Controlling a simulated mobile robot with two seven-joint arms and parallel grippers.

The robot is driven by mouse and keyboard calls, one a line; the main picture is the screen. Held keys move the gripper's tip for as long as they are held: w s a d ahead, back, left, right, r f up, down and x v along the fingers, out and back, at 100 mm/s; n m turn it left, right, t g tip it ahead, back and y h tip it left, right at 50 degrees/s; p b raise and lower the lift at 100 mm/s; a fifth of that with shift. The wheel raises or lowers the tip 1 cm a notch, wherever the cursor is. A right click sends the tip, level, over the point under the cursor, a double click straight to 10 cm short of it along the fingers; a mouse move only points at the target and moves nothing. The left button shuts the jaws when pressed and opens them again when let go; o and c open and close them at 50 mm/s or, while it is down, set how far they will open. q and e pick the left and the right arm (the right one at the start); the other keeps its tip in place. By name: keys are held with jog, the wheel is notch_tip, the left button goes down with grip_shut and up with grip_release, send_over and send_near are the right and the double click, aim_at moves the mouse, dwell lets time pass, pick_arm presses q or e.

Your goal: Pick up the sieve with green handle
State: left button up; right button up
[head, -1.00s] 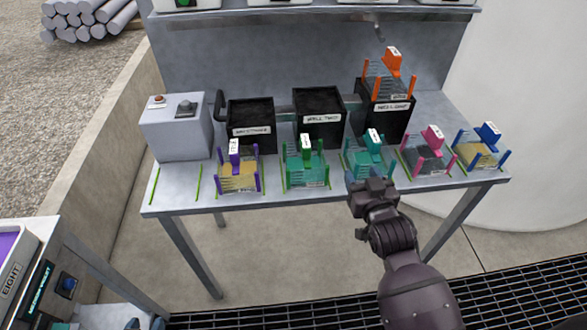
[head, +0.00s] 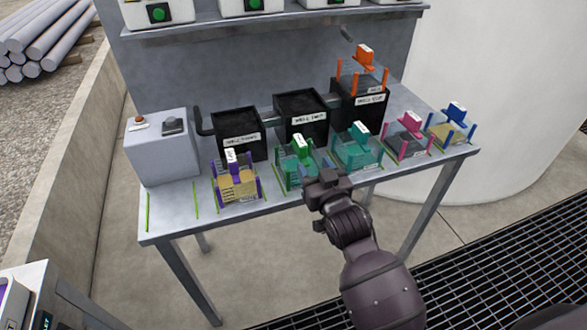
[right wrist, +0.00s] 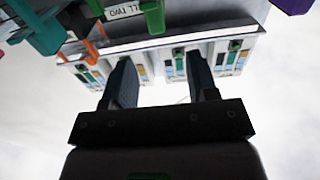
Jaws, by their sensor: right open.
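The sieve with the green handle (head: 299,148) stands upright on the bench, second from the left in the front row in the head view. It sits between a purple-handled sieve (head: 236,181) and a teal-handled sieve (head: 358,150). My right gripper (head: 324,178) is in front of the bench edge, just to the right of the green sieve and apart from it as far as I can tell. In the right wrist view its two fingers (right wrist: 161,88) are spread with nothing between them. A green part, apparently this sieve (right wrist: 152,15), shows at that view's top edge. My left gripper is not in view.
Behind the row stand black wells (head: 303,118), one bearing an orange-handled sieve (head: 361,77). A pink-handled sieve (head: 408,140) and a blue-handled sieve (head: 450,128) stand to the right. A grey control box (head: 160,150) is at left. The bench front left (head: 173,212) is mostly clear.

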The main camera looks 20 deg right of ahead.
aim_at(300, 140)
jog(key=shift+w+f+b, duration=0.1)
jog(key=shift+w+b, duration=0.8)
jog(key=shift+w, duration=4.55)
grip_shut()
